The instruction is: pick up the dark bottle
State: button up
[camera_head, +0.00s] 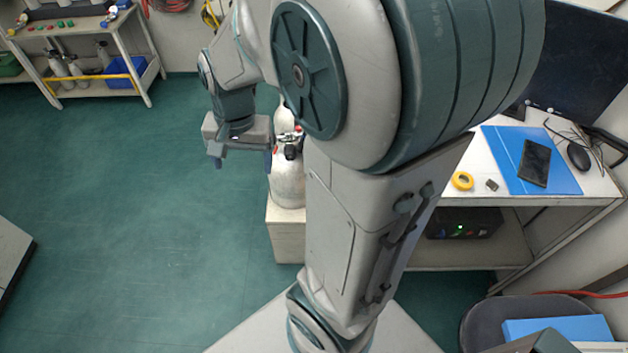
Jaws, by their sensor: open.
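My gripper (242,160) is left of the middle, pointing down, with its two fingers apart and nothing visible between them. Just right of it, a silver-grey bottle (288,186) with a black valve stands upright on a pale cabinet (287,236). A paler bottle (284,118) stands behind it, partly hidden by my arm. I cannot pick out a clearly dark bottle; my arm covers much of the cabinet top and the area behind. Whether the right finger touches the grey bottle cannot be told.
A desk (463,207) at right holds a blue mat (502,160), phone, mouse, cables and yellow tape roll (462,181). A shelf rack (122,52) with grey bottles and a blue bin (124,70) stands at upper left.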

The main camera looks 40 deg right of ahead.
jog(key=w+d+f+m+g+h+b, duration=0.25)
jog(key=d+f+m+b, duration=0.2)
jog(key=f, duration=0.65)
jog(key=w+d+f+m+g+h+b, duration=0.1)
jog(key=w+d+f+m+b, duration=0.25)
jog(key=d+f+m, duration=0.45)
jog(key=w+d+f+m+g+h+b, duration=0.2)
jog(key=d+f+m+b, duration=0.15)
jog(key=f, duration=0.95)
jog(key=shift+y, duration=0.25)
jog(key=s+d+f, duration=0.1)
jog(key=s+d, duration=0.2)
jog(key=s+d+f+b, duration=0.1)
jog(key=s+d, duration=0.2)
jog(key=s+d+f, duration=0.2)
jog(key=s+d, duration=0.1)
jog(key=s, duration=0.1)
jog(key=shift+s+d, duration=0.1)
jog(key=shift+d, duration=0.25)
grip_shut()
jog(key=shift+r, duration=0.1)
